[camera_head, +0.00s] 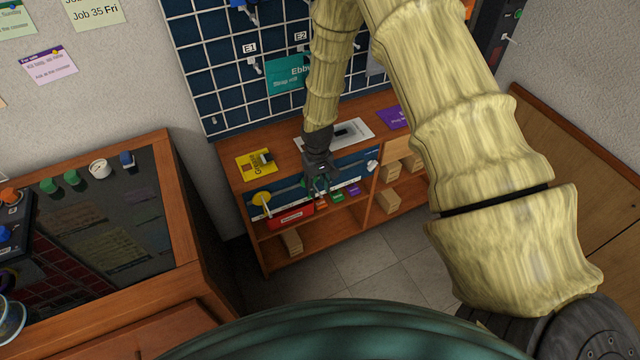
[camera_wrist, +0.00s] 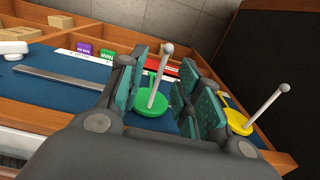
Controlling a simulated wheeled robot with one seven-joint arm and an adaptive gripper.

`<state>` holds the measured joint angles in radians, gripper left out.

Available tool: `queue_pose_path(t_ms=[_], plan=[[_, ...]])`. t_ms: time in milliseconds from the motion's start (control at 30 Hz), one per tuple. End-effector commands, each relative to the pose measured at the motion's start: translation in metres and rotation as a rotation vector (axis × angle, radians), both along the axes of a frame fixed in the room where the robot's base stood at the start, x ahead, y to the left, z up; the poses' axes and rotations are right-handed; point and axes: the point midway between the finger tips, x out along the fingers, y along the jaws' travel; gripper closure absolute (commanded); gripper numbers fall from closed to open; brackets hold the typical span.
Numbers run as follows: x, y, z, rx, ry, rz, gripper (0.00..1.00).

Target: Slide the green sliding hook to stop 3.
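The green sliding hook (camera_wrist: 153,108), a green disc with a pale ball-tipped peg, stands on the blue panel in the wrist view. My gripper (camera_wrist: 165,92) has its fingers apart, one on each side of the hook, with the peg between them. I see no clear contact. In the head view my gripper (camera_head: 318,186) is at the shelf front and mostly hides the green hook. The grey rail (camera_wrist: 62,83) runs along the panel. I cannot read any stop numbers, so I cannot tell which is stop 3.
A yellow hook (camera_head: 262,199) is left of my gripper in the head view, and a white one (camera_head: 372,165) is right.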

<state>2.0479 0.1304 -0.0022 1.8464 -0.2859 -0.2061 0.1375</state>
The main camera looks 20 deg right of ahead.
Motion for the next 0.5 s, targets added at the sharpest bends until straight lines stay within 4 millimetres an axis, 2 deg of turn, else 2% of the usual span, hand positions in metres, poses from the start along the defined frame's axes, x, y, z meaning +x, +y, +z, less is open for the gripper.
queue_pose_path(t_ms=[500], plan=[[0.002,0.002,0.076,0.0,-0.002,0.002,0.66]])
